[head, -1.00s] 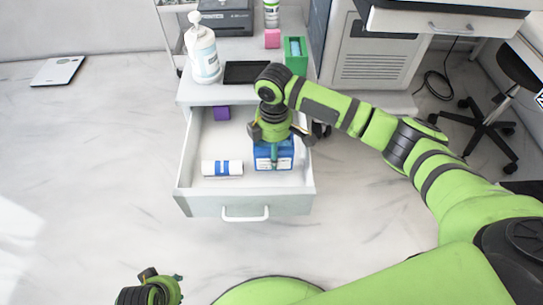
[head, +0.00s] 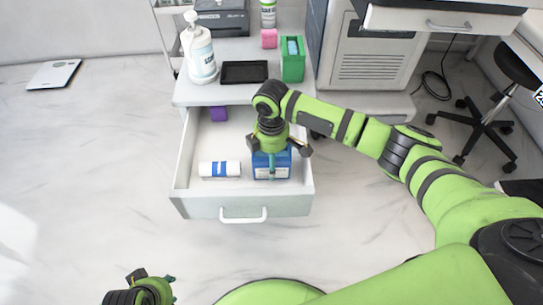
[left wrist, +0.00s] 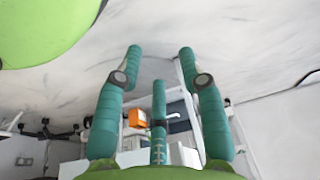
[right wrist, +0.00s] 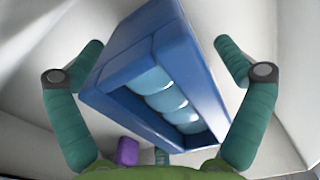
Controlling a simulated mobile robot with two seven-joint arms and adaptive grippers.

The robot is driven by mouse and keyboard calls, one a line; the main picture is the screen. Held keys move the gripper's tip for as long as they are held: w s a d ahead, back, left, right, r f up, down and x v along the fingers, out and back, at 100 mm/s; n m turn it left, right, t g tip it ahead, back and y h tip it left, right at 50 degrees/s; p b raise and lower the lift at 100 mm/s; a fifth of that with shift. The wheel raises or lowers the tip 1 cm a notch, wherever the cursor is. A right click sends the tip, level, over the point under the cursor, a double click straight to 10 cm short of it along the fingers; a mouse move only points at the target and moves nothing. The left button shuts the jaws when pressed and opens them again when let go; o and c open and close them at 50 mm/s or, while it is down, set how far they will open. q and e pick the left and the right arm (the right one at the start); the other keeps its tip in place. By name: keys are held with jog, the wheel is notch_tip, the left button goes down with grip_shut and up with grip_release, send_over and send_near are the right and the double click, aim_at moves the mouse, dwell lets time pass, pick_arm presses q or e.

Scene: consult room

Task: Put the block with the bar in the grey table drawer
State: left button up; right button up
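The grey table drawer (head: 242,207) is pulled out. In it are a purple block (head: 219,113) at the back, a white roll with a blue band (head: 212,169) at the front left, and a blue box (head: 272,170) at the front right. A pink block (head: 269,38) stands on the tabletop; I cannot tell which block has a bar. My right gripper (head: 278,146) is over the blue box, fingers spread. In the right wrist view the blue box (right wrist: 150,65) holds blue cylinders between the open fingers. My left gripper (head: 155,278) is open and empty, low at left.
The table (head: 205,93) bears a pump bottle (head: 200,55), a black tray (head: 244,72), a green box (head: 292,66) and a printer (head: 222,18). A scale (head: 53,74) lies on the floor at left. A chair (head: 490,120) stands at right. The floor before the drawer is clear.

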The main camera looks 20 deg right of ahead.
jog(key=shift+r, duration=0.35)
notch_tip(320, 180, up, 12)
jog(key=p, duration=0.3)
jog(key=shift+f, duration=0.2)
pick_arm(q)
notch_tip(320, 180, down, 8)
jog(key=s, duration=0.1)
jog(key=shift+g, duration=0.3)
jog(key=shift+s, duration=0.15)
pick_arm(e)
jog(key=shift+c, duration=0.4)
